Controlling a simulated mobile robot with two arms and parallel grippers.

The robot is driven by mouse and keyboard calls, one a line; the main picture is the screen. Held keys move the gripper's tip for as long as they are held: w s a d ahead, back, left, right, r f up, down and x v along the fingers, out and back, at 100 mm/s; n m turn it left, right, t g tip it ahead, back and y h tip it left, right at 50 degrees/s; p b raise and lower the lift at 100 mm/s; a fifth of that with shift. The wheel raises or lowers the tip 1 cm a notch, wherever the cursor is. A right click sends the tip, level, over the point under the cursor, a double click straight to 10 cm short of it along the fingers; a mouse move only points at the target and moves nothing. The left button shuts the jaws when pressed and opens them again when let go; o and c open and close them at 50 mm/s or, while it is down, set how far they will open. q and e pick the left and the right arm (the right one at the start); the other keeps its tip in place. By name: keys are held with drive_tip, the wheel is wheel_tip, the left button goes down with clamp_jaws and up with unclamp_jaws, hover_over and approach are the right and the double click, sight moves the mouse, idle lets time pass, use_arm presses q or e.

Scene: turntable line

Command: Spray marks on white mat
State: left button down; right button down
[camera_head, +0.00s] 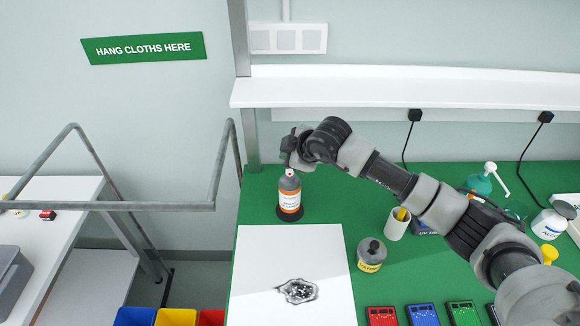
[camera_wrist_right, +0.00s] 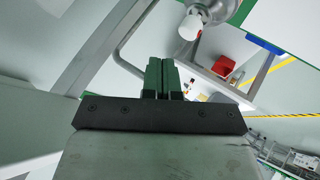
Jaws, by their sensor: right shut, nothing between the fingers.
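The white mat (camera_head: 262,256) lies on the green bench, with a dark grey, speckled stain (camera_head: 297,291) on its lower middle. A grey spray can (camera_head: 289,184) with an orange and white label stands upright on a dark round base just behind the mat. Its white top also shows near the upper edge of the right wrist view (camera_wrist_right: 190,27). My right gripper (camera_head: 290,155) is at the can's top, with its fingers (camera_wrist_right: 161,77) shut and empty. I cannot tell whether it touches the can. My left gripper is not in view.
A yellow-labelled jar (camera_head: 371,256) and a white cup (camera_head: 397,224) stand right of the mat. A green spray bottle (camera_head: 480,184) is farther right. Coloured boxes (camera_head: 422,314) line the front. A grey rail (camera_head: 110,206) runs at left, and a white shelf (camera_head: 400,88) hangs above.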

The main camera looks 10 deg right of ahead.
drive_tip(key=shift+r+p, duration=0.95)
drive_tip(key=shift+r, duration=1.35)
